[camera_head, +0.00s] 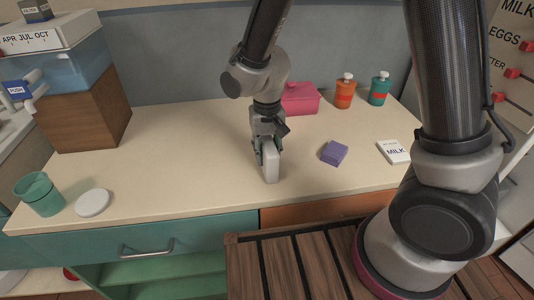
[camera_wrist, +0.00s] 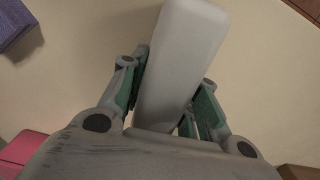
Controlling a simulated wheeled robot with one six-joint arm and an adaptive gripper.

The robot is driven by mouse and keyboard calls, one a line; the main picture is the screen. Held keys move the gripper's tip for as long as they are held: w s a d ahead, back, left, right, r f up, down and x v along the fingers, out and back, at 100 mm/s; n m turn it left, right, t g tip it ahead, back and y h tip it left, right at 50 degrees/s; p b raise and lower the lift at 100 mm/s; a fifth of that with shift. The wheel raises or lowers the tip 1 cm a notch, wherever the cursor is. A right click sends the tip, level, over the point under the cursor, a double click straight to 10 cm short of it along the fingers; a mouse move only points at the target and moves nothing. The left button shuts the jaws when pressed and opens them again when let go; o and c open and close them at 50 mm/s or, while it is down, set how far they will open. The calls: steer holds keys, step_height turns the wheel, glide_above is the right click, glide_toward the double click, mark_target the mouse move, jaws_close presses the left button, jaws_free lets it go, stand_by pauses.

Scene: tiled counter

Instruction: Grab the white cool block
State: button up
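The white cool block (camera_head: 270,166) is upright at the middle of the counter, under my gripper (camera_head: 266,148). In the wrist view the block (camera_wrist: 182,50) lies between the two fingers of my gripper (camera_wrist: 172,80), with the green pads against its sides. My gripper is shut on it. The block's upper end is hidden by the fingers and palm. I cannot tell whether its lower end touches the counter.
A pink box (camera_head: 300,98), an orange bottle (camera_head: 345,92) and a teal bottle (camera_head: 380,90) stand behind. A teal cup (camera_head: 41,194) and a white disc (camera_head: 92,203) are at left.

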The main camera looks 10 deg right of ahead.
jaws_close()
